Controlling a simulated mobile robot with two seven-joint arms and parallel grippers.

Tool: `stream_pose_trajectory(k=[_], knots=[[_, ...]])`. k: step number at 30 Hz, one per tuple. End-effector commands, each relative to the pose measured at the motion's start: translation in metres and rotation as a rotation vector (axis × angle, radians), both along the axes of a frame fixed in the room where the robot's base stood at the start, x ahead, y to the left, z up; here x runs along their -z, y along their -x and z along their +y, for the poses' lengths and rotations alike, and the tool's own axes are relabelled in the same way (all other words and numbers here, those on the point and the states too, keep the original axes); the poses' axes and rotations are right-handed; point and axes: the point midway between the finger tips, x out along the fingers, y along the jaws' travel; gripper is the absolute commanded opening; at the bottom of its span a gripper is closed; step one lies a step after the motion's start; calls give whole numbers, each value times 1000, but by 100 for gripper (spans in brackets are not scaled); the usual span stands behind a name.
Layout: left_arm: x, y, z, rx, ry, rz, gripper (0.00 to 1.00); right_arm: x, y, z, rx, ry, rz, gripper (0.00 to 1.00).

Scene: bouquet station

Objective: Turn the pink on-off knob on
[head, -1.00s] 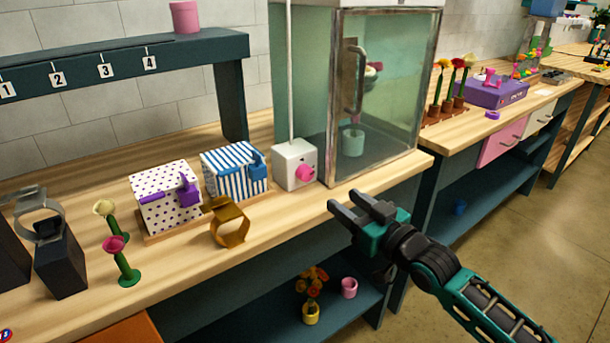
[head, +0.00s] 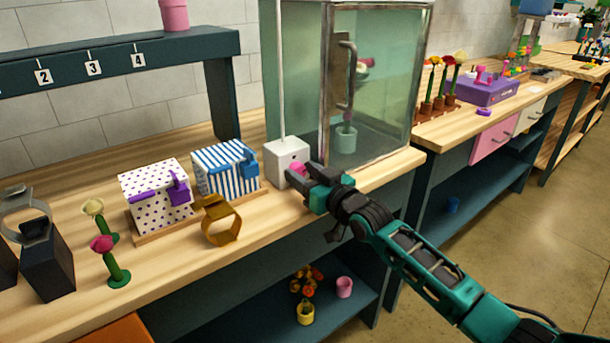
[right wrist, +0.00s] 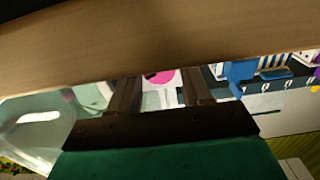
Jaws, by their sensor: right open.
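The pink knob (head: 297,169) is on the front of a small white box (head: 284,153) on the workbench, left of the glass cabinet. My right gripper (head: 301,177) is right in front of the knob and partly hides it. In the right wrist view, the knob (right wrist: 160,77) shows between the two open fingers (right wrist: 155,95), with the white box behind it. I cannot tell whether the fingers touch the knob. My left gripper is not in view.
The glass cabinet (head: 370,90) stands close to the right of the box. A blue-striped box (head: 226,168) and a purple-dotted box (head: 155,196) stand to the left. A gold ring-shaped object (head: 221,224) is near the bench's front edge.

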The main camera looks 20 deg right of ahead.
Motion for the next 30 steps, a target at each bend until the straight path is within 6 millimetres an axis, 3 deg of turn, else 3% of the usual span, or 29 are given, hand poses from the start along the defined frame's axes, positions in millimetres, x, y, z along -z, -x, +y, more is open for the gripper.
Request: stream_pose_trajectory(k=[5, 17, 30], knots=[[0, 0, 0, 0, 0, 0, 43, 0, 0, 0, 0, 0, 0, 46], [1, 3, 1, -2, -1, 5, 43, 1, 0, 0, 0, 0, 1, 9], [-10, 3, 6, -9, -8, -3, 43, 1, 0, -1, 1, -319, 119, 8]])
